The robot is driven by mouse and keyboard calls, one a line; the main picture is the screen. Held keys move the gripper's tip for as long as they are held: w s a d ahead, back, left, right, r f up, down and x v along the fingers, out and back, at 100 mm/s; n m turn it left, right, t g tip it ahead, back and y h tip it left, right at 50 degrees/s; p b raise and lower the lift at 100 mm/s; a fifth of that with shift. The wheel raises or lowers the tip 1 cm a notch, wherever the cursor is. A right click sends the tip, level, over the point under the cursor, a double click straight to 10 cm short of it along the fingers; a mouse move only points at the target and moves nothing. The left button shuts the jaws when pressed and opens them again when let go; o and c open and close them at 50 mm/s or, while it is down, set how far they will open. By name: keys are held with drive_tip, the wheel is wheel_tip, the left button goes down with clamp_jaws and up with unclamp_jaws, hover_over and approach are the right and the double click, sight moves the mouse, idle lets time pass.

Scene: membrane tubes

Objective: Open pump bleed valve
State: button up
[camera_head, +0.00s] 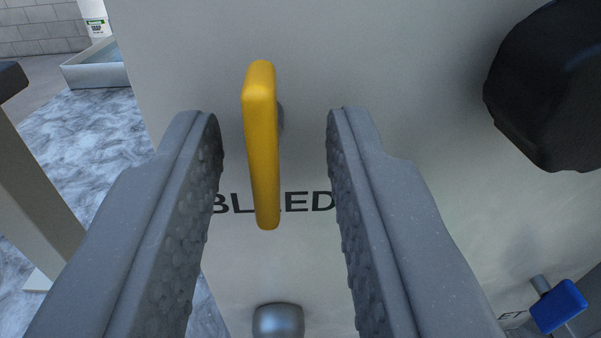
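The pump bleed valve has a yellow lever handle (262,150) that stands nearly upright in the picture, in front of a pale grey panel (400,60). Black lettering "BLEED" shows on the panel behind the handle's lower part. My gripper (272,125) is open, with one grey textured finger on each side of the handle. There are visible gaps between the handle and both fingers. A bit of the valve's stem shows just right of the handle; the rest of it is hidden behind the handle.
A black knob-like part (550,85) sticks out at the upper right. A blue handle (559,306) is at the lower right, by a partly hidden label. A rounded metal fitting (278,321) is below the yellow handle. A post stands at left; a tray (95,72) and white bottle are behind.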

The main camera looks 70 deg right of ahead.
drive_tip(key=shift+s+a, duration=0.1)
drive_tip(key=shift+s+a, duration=0.1)
drive_tip(key=shift+a, duration=0.4)
drive_tip(key=b+v, duration=0.2)
drive_tip(key=v, duration=1)
drive_tip(key=shift+s+a, duration=0.15)
drive_tip(key=shift+a, duration=0.2)
